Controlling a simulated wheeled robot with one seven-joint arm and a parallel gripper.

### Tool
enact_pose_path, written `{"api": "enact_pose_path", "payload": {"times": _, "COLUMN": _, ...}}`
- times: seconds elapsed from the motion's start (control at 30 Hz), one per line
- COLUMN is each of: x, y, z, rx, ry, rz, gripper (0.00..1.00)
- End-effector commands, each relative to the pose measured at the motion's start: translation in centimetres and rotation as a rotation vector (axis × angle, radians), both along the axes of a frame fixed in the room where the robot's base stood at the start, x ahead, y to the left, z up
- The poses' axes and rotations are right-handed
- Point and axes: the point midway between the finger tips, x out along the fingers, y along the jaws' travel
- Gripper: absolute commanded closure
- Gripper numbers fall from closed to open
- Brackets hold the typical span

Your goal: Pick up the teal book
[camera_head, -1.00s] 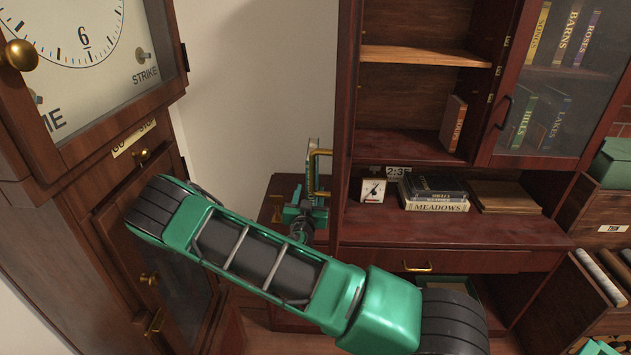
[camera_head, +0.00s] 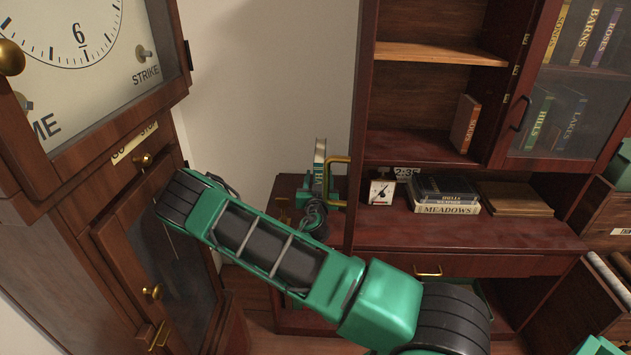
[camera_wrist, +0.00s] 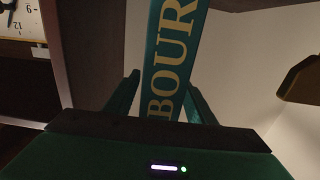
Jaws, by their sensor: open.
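The teal book (camera_head: 319,160) stands upright on the low dark wood surface left of the tall cabinet, its lettered spine partly hidden by my gripper (camera_head: 322,193). In the wrist view the teal spine (camera_wrist: 168,60) with gold letters "BOUR" fills the gap between the two green fingers of my gripper (camera_wrist: 163,82). The fingers are open, one on each side of the book. I cannot tell whether either finger touches it. The book's lower end is hidden behind the gripper's palm.
A brass handle (camera_head: 337,178) on the cabinet's left side is close beside the book. A small clock (camera_head: 382,191) and stacked books (camera_head: 445,196) sit on the cabinet shelf. A tall clock (camera_head: 90,130) stands left of my arm. Bare wall lies behind.

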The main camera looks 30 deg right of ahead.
Motion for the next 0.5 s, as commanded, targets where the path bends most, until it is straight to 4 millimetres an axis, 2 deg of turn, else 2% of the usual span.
{"api": "enact_pose_path", "payload": {"times": 0.1, "x": 0.4, "y": -1.0, "z": 0.1, "rx": 0.001, "ry": -0.002, "rz": -0.004, "gripper": 0.50}}
{"api": "enact_pose_path", "payload": {"times": 0.33, "x": 0.4, "y": -1.4, "z": 0.1, "rx": 0.002, "ry": -0.001, "rz": -0.006, "gripper": 0.50}}
{"api": "enact_pose_path", "payload": {"times": 0.37, "x": 0.4, "y": -1.5, "z": 0.1, "rx": 0.002, "ry": -0.001, "rz": -0.007, "gripper": 0.55}}
{"api": "enact_pose_path", "payload": {"times": 0.5, "x": 0.3, "y": -1.6, "z": 0.1, "rx": 0.002, "ry": -0.001, "rz": -0.008, "gripper": 0.88}}
